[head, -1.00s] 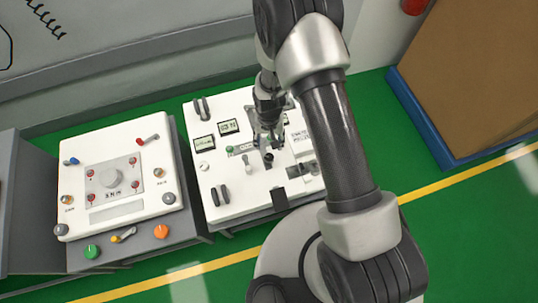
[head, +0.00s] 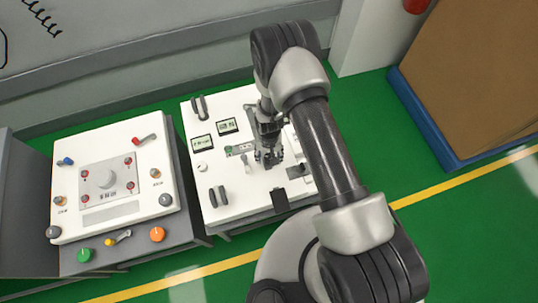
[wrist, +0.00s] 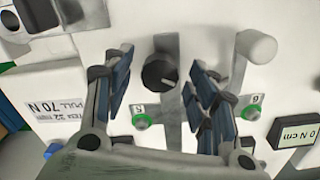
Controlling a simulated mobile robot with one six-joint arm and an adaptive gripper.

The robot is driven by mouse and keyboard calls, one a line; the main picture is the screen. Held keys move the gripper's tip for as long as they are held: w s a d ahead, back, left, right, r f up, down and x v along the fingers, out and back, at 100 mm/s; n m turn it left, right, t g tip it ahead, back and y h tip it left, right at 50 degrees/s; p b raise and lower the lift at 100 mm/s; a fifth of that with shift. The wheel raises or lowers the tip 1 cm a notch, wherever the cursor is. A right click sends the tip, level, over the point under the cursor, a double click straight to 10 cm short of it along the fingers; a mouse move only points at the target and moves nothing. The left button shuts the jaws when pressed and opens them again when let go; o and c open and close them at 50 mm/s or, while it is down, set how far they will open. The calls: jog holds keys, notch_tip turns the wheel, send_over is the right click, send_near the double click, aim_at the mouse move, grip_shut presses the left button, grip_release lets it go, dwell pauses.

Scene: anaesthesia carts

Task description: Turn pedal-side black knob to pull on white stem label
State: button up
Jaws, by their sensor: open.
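A black round knob (wrist: 160,70) with a pale pointer line sits on a grey plate in the wrist view. My gripper (wrist: 161,66) is open, with one blue-grey finger on each side of the knob. I see gaps beside the knob, so it is not gripped. A white-capped stem (wrist: 257,47) stands to the right of the right finger. A printed label (wrist: 56,117) reading "PULL 70 N" lies at the left, upside down. In the head view my gripper (head: 268,158) is over the white panel (head: 232,203) and hides the knob.
A small display (wrist: 297,135) is at the lower right. In the head view another white cart (head: 130,218) with coloured knobs stands left, and a blue-edged brown box (head: 470,70) stands right. Green floor lies between.

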aim_at(269, 156)
jog(key=shift+c, duration=0.4)
jog(key=c, duration=1)
jog(key=shift+n+b, duration=0.55)
jog(key=shift+n, duration=1.45)
jog(key=o, duration=1.1)
notch_tip(269, 156, up, 12)
jog(key=shift+r, duration=0.1)
